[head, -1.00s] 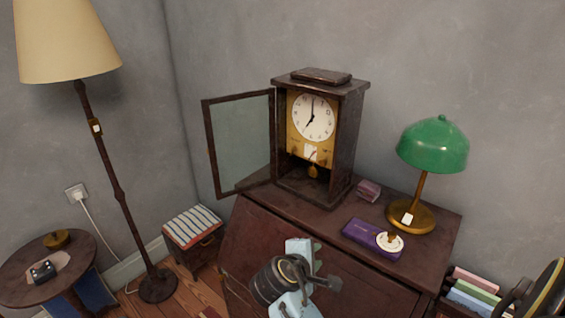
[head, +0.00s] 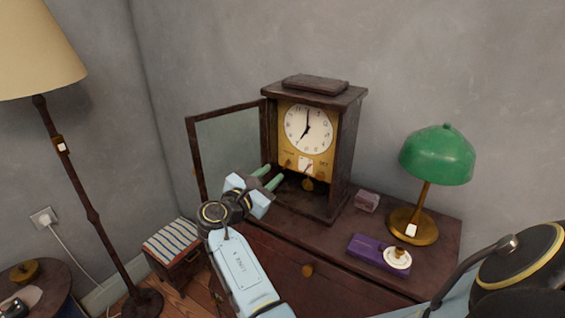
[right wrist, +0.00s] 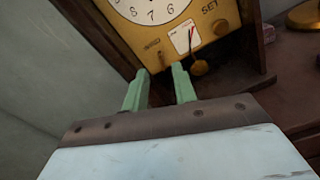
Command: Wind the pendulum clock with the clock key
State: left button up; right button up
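The pendulum clock (head: 307,130) stands upright on the cabinet, its glazed door (head: 226,140) swung open to the left. Its white dial reads about seven. The pendulum bob (right wrist: 200,67) hangs below. My right gripper (head: 268,176) is in front of the clock's lower left opening. Its two green fingers (right wrist: 160,80) are apart with nothing visible between them. I cannot make out the clock key. My left gripper is not in view.
The cabinet top (head: 335,237) bears a green lamp (head: 436,155), a small pinkish box (head: 367,201) and a purple box (head: 365,250) with a white disc (head: 397,258). A floor lamp (head: 75,180) and striped stool (head: 172,240) stand left. The open door flanks my right gripper.

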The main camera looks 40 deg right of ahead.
aim_at(286, 162)
jog(key=x, duration=0.6)
jog(key=shift+w+d+f+p, duration=0.1)
jog(key=shift+d+p, duration=0.2)
jog(key=shift+p, duration=0.05)
grip_shut()
